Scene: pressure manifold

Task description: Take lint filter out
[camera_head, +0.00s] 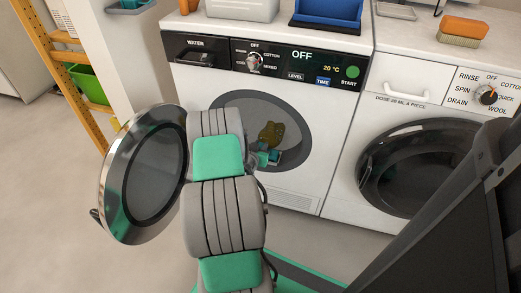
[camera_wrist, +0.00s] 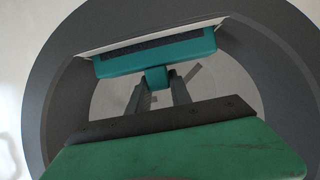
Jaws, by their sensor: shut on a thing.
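The lint filter (camera_wrist: 155,52) is a teal bar with a small tab and a darker strip behind it. It lies across the rim of the dryer opening in the wrist view. My gripper (camera_wrist: 157,82) has its two fingers closed on the tab. In the head view my arm reaches to the dryer's round opening (camera_head: 232,104), where a bit of teal shows at my gripper (camera_head: 266,157). I cannot tell how far the filter sits in its slot. The dryer door (camera_head: 114,192) stands open to the left.
A brownish cloth-like thing (camera_head: 272,134) is inside the drum. The washer (camera_head: 405,165) on the right has its door shut. A blue tray (camera_head: 327,14) and a brush (camera_head: 463,30) lie on top. A yellow shelf (camera_head: 57,70) with a green bin (camera_head: 88,83) stands at left.

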